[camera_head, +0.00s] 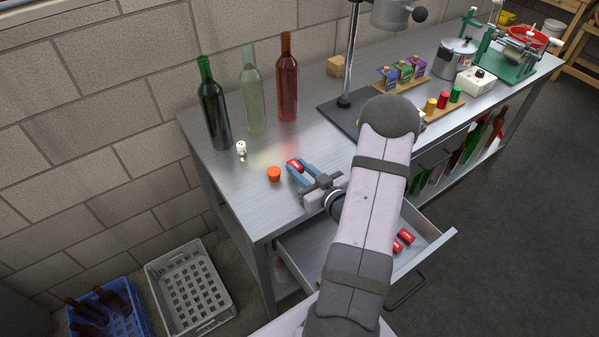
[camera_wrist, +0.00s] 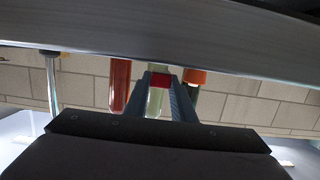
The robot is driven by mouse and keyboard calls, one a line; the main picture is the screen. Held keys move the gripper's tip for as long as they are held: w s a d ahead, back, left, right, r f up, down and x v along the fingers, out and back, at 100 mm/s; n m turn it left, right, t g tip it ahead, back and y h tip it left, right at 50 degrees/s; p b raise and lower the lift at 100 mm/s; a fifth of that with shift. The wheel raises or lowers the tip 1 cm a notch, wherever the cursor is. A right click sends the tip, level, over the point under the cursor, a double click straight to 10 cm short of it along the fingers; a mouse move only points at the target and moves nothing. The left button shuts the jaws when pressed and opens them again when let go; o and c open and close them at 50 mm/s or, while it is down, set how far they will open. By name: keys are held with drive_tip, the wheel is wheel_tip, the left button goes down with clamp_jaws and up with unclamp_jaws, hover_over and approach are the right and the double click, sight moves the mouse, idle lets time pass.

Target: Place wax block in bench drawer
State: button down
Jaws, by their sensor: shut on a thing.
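My gripper (camera_head: 297,169) is shut on a small red wax block (camera_head: 294,163) with a pale label, at the left part of the steel bench top. The block also shows as a red patch between the fingers in the wrist view (camera_wrist: 160,81). I cannot tell whether it touches the bench or is a little above it. The bench drawer (camera_head: 436,239) is pulled open at the front, below and to the right of my gripper. Several similar red blocks (camera_head: 403,240) lie in it. My arm hides much of the drawer.
An orange stopper (camera_head: 274,174) stands just left of my gripper. A small white item (camera_head: 241,149), a dark green bottle (camera_head: 213,108), a pale green bottle (camera_head: 251,95) and a brown-red bottle (camera_head: 287,80) stand behind. A drill-press-like stand (camera_head: 347,100) is further back.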

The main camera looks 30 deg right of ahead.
drive_tip(key=shift+f, duration=0.75)
drive_tip(key=shift+f, duration=0.1)
drive_tip(key=shift+f, duration=0.15)
drive_tip(key=c, duration=1.5)
unclamp_jaws()
drive_tip(key=shift+r, duration=0.3)
drive_tip(key=s+b, duration=0.1)
drive_tip(key=s, duration=0.3)
drive_tip(key=s+r, duration=0.1)
drive_tip(key=s, duration=0.2)
drive_tip(key=s+r+b, duration=0.1)
drive_tip(key=s, duration=0.3)
drive_tip(key=shift+s+r+b, duration=0.1)
drive_tip(key=shift+s+b, duration=0.2)
drive_tip(key=shift+b, duration=0.05)
drive_tip(key=shift+s, duration=0.1)
drive_tip(key=shift+c, duration=1.1)
